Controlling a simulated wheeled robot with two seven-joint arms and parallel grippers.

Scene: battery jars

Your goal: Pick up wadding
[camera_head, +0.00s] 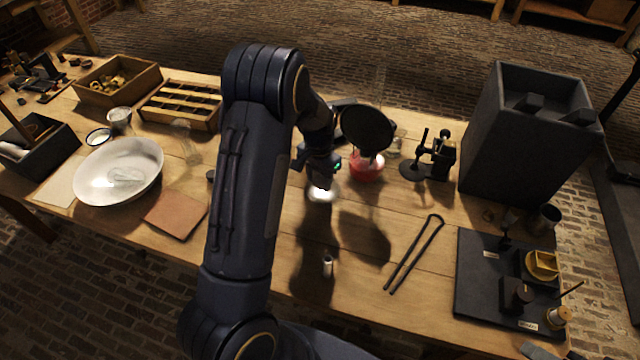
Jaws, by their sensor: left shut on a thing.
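My left arm reaches across the middle of the table, and its gripper (322,181) points down near the table's centre. It is shut on a small bright white tuft, which looks like the wadding (321,194). The fingers hide its upper part. I cannot tell whether the tuft touches the tabletop. My right gripper is not in view.
A red dish (366,172) with a dark disc (367,128) above it is just right of my gripper. Tongs (415,254) and a small white-topped cylinder (327,266) lie nearer. A white bowl (118,171) stands left, a tall dark box (520,140) right.

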